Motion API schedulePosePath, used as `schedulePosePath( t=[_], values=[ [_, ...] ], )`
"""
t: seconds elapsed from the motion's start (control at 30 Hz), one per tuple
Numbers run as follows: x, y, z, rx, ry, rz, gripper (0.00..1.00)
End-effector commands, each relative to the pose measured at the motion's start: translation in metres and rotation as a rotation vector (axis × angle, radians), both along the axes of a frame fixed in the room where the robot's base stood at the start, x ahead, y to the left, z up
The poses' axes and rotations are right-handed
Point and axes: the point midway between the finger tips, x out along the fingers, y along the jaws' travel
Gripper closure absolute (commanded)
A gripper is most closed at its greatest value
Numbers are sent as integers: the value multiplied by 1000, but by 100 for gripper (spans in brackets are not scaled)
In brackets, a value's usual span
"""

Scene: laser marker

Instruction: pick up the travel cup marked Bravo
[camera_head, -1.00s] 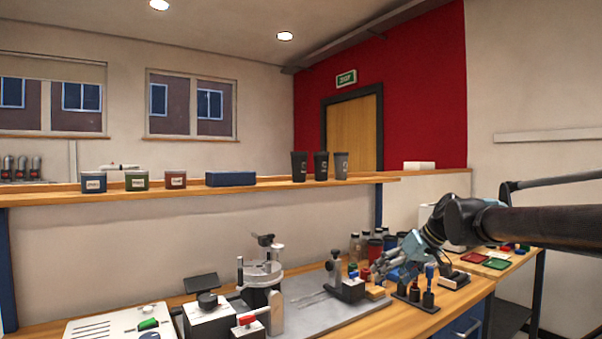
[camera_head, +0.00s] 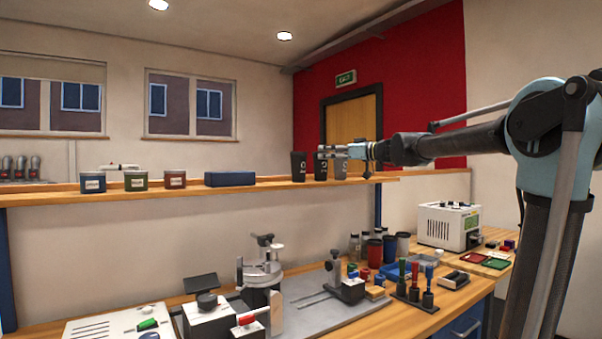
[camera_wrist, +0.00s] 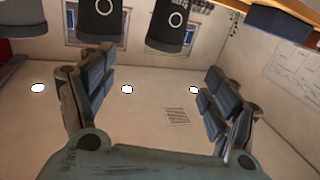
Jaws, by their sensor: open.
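Three dark travel cups stand in a row on the upper shelf: left (camera_head: 299,168), middle (camera_head: 321,174) and right (camera_head: 340,173). Each has a pale mark, too small in the head view to tell which is Bravo. My gripper (camera_head: 324,152) is at the height of the cups' upper parts and overlaps the middle and right ones. The upside-down wrist view shows two dark cups (camera_wrist: 101,22) (camera_wrist: 172,25) with round pale marks along its top, and part of another dark shape at the left edge. My gripper (camera_wrist: 160,92) is open, with nothing between its fingers.
The wooden shelf (camera_head: 240,188) also holds a blue box (camera_head: 230,179) and three small labelled containers left of the cups. The bench below is crowded with instruments, stamps, more cups and a white machine (camera_head: 447,226).

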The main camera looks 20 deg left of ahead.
Motion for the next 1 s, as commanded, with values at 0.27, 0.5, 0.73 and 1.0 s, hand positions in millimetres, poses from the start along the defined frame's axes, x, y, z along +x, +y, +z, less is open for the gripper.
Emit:
schedulePosePath(
  t=[0.27, 0.5, 0.73, 1.0],
  values=[
    [18, 48, 0, -2, 1, 4, 20],
    [33, 83, -1, -1, 2, 2, 20],
    [38, 96, -1, -1, 2, 2, 20],
    [42, 119, -2, -1, 2, 4, 20]
  ],
)
